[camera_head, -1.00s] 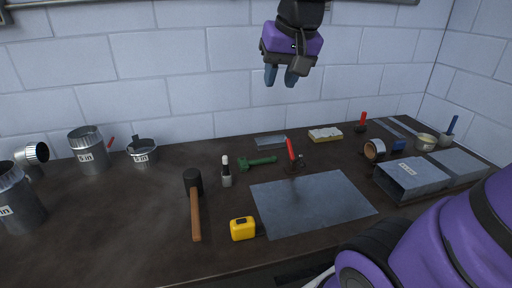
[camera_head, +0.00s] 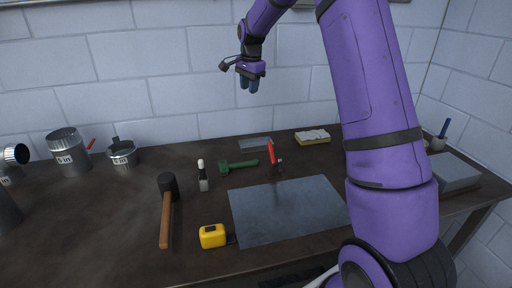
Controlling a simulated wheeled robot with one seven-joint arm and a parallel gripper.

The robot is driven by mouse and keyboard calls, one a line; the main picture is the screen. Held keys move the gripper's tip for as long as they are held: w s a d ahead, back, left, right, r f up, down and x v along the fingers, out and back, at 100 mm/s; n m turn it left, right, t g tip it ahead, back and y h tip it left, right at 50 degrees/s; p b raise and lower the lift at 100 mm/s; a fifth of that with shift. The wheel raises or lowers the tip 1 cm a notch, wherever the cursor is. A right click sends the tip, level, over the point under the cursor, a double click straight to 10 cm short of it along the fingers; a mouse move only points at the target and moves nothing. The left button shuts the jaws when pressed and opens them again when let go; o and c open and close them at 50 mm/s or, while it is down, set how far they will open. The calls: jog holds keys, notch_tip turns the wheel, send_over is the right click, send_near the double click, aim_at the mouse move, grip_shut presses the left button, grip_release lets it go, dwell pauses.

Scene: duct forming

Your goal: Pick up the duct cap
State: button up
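No part is clearly marked as the duct cap. A short round metal piece (camera_head: 123,156) with a size label stands at the back left of the bench and could be it. A dark upright part shows behind its rim. A flat grey rectangular box (camera_head: 455,173) lies at the right, partly behind my arm. My gripper (camera_head: 249,88) hangs in the air in front of the wall, above the back of the bench, fingers down. It is well away from both pieces and nothing shows in it. The fingers look close together, seen nearly edge-on.
The bench holds a taller metal duct (camera_head: 70,155), a mallet (camera_head: 166,210), a yellow tape measure (camera_head: 212,236), a marker-like bottle (camera_head: 202,176), green snips (camera_head: 237,165), a red-handled tool (camera_head: 271,155), a metal sheet (camera_head: 285,211) and a sponge (camera_head: 312,137).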

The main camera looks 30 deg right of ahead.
jog(key=w+d+f+m, duration=0.35)
jog(key=w+f, duration=0.25)
jog(key=f, duration=0.4)
jog(key=m+g, duration=0.2)
jog(key=m, duration=0.1)
send_over(254, 151)
jog(key=f, duration=1.8)
jog(key=shift+w+d+f, duration=0.15)
jog(key=shift+w+d, duration=0.1)
jog(key=shift+s+a+f, duration=0.1)
jog(key=shift+f, duration=1.25)
jog(key=shift+s+a+f, duration=0.1)
jog(key=shift+f, duration=1.2)
jog(key=shift+c, duration=0.2)
grip_shut()
